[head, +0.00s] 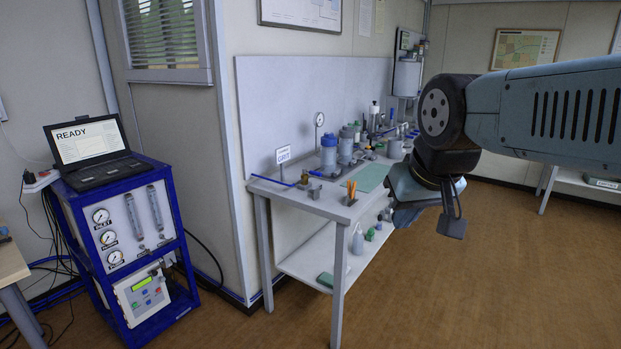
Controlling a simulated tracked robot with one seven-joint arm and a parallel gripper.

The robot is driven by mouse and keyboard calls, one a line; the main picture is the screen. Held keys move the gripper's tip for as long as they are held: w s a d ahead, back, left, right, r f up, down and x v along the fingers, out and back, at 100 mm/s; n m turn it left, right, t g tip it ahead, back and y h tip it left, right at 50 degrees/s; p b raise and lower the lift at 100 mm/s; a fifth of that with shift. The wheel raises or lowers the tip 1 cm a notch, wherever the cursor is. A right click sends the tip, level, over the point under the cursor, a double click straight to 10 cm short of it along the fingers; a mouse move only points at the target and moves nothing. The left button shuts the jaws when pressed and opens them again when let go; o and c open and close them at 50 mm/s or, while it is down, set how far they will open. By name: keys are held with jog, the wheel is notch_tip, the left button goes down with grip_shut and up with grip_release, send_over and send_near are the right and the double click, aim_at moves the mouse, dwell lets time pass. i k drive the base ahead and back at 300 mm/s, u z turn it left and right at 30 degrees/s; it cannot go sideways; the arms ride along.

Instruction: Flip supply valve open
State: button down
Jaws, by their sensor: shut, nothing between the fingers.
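I cannot single out the supply valve for certain in the head view. Small metal fittings (314,194) sit at the left front of the bench (330,207), near a blue tube. The blue rack (127,240) on the left also carries gauges, flow tubes and small fittings, too small to read as a valve. My gripper (403,218) hangs at the end of my arm, in front of the bench's right part, pointing down and left. It is shut and empty, apart from the rack. Its fingertips are small and partly hidden by the wrist.
A laptop (88,152) reading READY stands on the rack. The bench carries canisters (328,155), a gauge (320,119), a sign (283,156) and an orange-tool holder (351,193). A wall corner separates rack and bench. Open wooden floor (470,280) lies in front.

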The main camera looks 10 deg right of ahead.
aim_at(304, 171)
jog(key=z, duration=0.45)
jog(key=i, duration=1.7)
jog(key=u, duration=0.6)
jog(key=k, duration=0.9)
jog(key=u, duration=0.25)
jog(key=i, duration=0.9)
jog(key=z, duration=0.1)
